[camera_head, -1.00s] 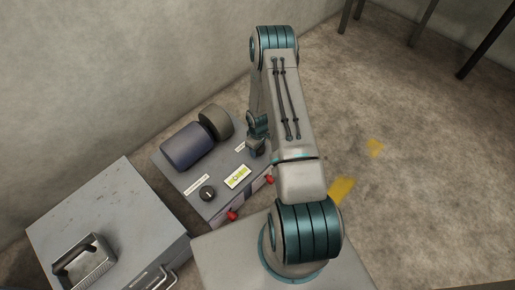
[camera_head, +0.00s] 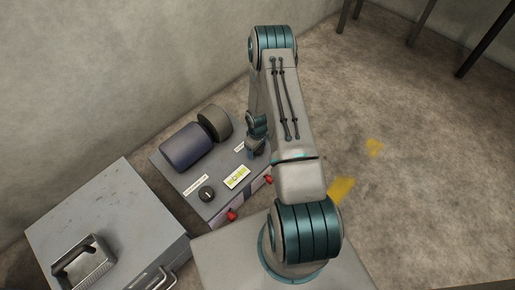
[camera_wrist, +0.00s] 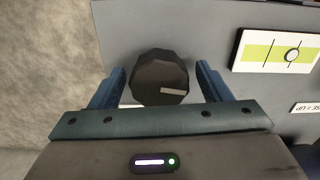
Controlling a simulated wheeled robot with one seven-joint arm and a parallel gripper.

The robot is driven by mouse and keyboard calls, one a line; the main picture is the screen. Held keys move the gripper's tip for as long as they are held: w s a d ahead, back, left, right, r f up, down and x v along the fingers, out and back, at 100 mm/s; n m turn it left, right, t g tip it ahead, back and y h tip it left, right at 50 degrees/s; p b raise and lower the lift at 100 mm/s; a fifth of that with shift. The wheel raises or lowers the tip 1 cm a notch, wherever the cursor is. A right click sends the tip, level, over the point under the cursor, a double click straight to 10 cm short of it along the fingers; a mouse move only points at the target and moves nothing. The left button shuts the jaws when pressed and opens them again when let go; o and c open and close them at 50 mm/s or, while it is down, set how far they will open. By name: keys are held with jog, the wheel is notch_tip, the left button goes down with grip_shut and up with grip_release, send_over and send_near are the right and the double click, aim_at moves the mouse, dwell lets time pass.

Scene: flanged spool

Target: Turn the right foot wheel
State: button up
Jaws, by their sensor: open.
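The right foot wheel (camera_wrist: 160,78) is a dark, many-sided knob with a pale mark near its edge. In the wrist view it sits between the two blue fingers of my gripper (camera_wrist: 161,67). The fingers are open, with a visible gap on each side of the wheel. In the head view my gripper (camera_head: 256,148) is over the right part of the grey platform (camera_head: 212,205), and the wheel there is hidden. The other dark foot wheel (camera_head: 207,193) is at the platform's front left. The level vial (camera_head: 237,177) lies between; its bubble also shows in the wrist view (camera_wrist: 291,55).
A dark blue roller (camera_head: 186,147) and a brown-grey drum (camera_head: 215,122) lie at the platform's back. Red knobs (camera_head: 231,215) are on its front side. A grey cabinet (camera_head: 105,215) with a metal handle (camera_head: 85,265) stands left.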

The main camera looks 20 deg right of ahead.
notch_tip(320, 180, up, 14)
jog(key=p, duration=0.4)
jog(key=shift+f, duration=0.1)
dwell(0.3)
jog(key=s+a+r+m+t+h+p, duration=0.15)
jog(key=r+p, duration=0.45)
jog(key=r, duration=1.3)
jog(key=s+a+r+m+p, duration=0.2)
jog(key=r+p, duration=0.5)
jog(key=r, duration=1.2)
jog(key=s+a+r+m+p, duration=0.1)
jog(key=s+a+r+p, duration=0.2)
jog(key=r, duration=1)
jog(key=s+a+r+m+t+y+p, duration=0.1)
jog(key=s+a+r+p, duration=0.3)
jog(key=s+r+p, duration=0.4)
jog(key=s+r, duration=0.4)
jog(key=s, duration=0.2)
jog(key=shift+s+r, duration=0.15)
jog(key=shift+r, duration=0.25)
